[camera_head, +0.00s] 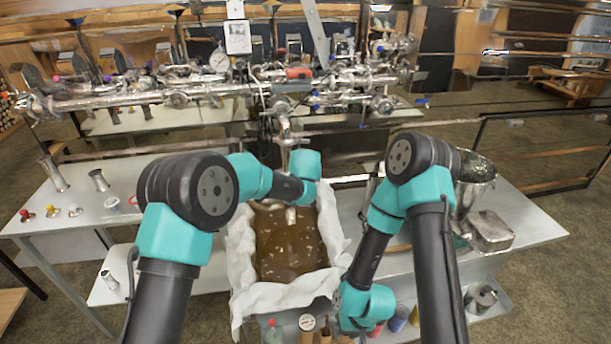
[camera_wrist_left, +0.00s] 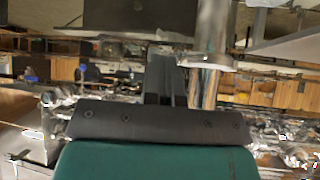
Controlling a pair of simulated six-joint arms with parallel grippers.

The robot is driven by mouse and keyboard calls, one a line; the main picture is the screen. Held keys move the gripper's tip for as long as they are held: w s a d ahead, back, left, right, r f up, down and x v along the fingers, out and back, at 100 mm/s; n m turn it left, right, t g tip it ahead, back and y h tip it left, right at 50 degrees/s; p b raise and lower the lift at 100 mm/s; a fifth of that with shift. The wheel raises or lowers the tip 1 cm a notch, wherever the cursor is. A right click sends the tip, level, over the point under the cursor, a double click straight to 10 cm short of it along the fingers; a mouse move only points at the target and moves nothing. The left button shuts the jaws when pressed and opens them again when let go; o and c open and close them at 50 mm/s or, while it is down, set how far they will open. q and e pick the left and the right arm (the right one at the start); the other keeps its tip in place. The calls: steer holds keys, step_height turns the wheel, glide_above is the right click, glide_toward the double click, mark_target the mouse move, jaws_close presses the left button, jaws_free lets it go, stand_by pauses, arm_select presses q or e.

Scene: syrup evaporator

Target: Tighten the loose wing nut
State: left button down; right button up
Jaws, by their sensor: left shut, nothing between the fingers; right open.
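I cannot pick out the loose wing nut in either view. The metal pipework (camera_head: 200,92) runs across the back, with a vertical spout pipe (camera_head: 284,125) coming down at its middle. My left wrist sits at the foot of this pipe in the head view and hides its own fingers there. In the left wrist view, my left gripper (camera_wrist_left: 165,78) is shut and empty, with a shiny upright pipe (camera_wrist_left: 206,60) just right of its fingers. My right gripper (camera_head: 352,322) is low, by the right front corner of the cloth-lined pan, open, its fingers hardly visible.
A pan of brown syrup (camera_head: 288,245) lined with white cloth (camera_head: 245,290) lies below my left wrist. A metal bucket (camera_head: 474,180) and a metal box (camera_head: 490,230) stand on the right. Small metal cylinders (camera_head: 99,180) and knobs stand on the left table. A round gauge (camera_head: 219,61) is behind.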

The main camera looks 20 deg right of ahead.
arm_select(q)
steer(key=shift+d+f+m+t+y, duration=0.2)
steer(key=shift+m+t+y, duration=0.1)
steer(key=shift+y, duration=0.4)
steer(key=shift+s+d+f+m+t+y, duration=0.1)
steer(key=shift+f+m+t+y, duration=0.55)
steer(key=shift+m+t+y, duration=0.6)
steer(key=shift+w+f+m+t+y, duration=0.1)
steer(key=shift+f+m+t+y, duration=0.75)
steer(key=shift+y, duration=0.7)
steer(key=shift+s+d+f+m+t+y, duration=0.1)
steer(key=shift+f+m+t+y, duration=0.5)
steer(key=shift+m+y, duration=0.75)
steer(key=shift+a+f, duration=0.1)
steer(key=shift+a, duration=0.05)
steer(key=v, duration=0.7)
steer(key=shift+s, duration=0.2)
stand_by(1.5)
